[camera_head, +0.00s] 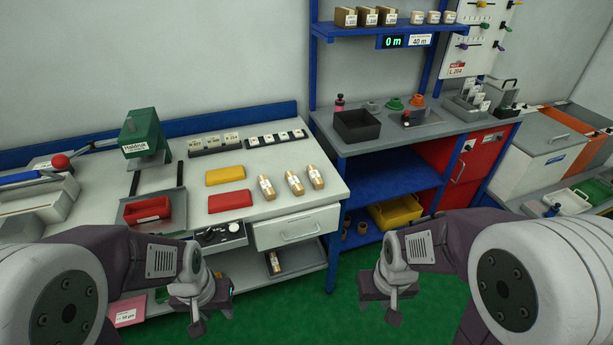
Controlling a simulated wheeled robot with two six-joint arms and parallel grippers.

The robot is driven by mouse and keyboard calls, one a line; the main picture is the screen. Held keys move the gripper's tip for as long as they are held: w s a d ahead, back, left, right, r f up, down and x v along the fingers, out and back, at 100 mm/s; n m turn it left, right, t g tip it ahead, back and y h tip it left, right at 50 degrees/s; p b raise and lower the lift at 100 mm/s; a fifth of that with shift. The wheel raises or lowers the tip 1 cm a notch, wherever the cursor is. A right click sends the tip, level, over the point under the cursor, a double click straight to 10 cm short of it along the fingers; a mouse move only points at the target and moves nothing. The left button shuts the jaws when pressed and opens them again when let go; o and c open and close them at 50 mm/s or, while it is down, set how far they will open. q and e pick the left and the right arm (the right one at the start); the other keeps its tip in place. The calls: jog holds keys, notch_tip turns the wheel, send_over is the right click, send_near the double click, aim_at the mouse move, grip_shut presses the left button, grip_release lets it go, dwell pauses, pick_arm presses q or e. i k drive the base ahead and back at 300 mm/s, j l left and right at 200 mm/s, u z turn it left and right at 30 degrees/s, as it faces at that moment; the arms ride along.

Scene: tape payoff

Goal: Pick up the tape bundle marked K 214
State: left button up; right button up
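Three brown tape bundles with white labels lie near the right front of the light worktop: a left one (266,188), a middle one (294,183) and a right one (316,177). Their label print is too small to read, so I cannot tell which is K 214. A similar labelled roll (275,262) is on the shelf under the worktop. My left gripper (212,317) hangs in front of the bench, low and left of the bundles, open and empty. My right gripper (378,312) hangs over the green floor, right of the bench, open and empty.
A yellow block (225,176) and a red block (229,201) lie left of the bundles. A green press (145,136) stands further left. Black labelled racks (276,139) are behind. A blue-framed bench (412,126) with a black bin (357,125) stands at the right.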

aim_at(266, 188)
jog(key=i+j+u, duration=0.1)
jog(key=j+u, duration=0.2)
jog(key=u, duration=0.15)
jog(key=i+j+u, duration=0.1)
jog(key=j+u, duration=0.2)
jog(key=u, duration=0.2)
